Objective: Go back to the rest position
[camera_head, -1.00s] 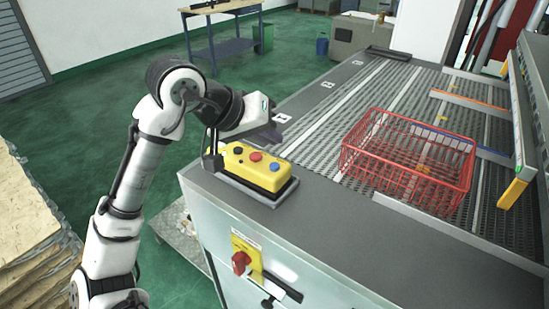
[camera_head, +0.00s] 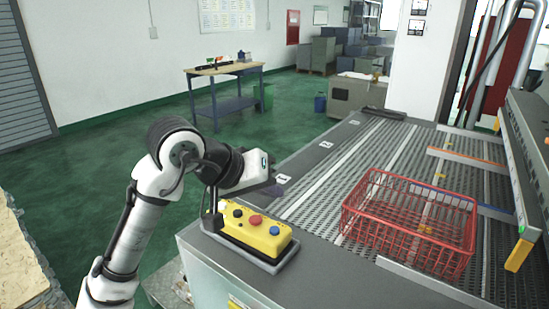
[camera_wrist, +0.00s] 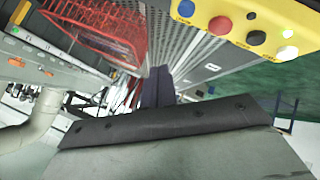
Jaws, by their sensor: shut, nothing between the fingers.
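My arm rises at the left of the head view and bends over at the elbow. My gripper (camera_head: 277,190) is above the near left edge of the conveyor table, just behind the yellow button box (camera_head: 256,234), and partly hidden by my wrist. In the wrist view the dark fingers (camera_wrist: 158,84) are together with nothing between them. The button box also shows at the top right of the wrist view (camera_wrist: 262,22), with blue, red and black buttons. My gripper is apart from the box.
A red wire basket (camera_head: 408,222) stands on the slatted conveyor (camera_head: 318,205), right of the box; it appears empty. A workbench (camera_head: 226,72) stands far back. A yellow-ended rail (camera_head: 519,255) borders the right side. Green floor (camera_head: 100,150) behind my arm is clear.

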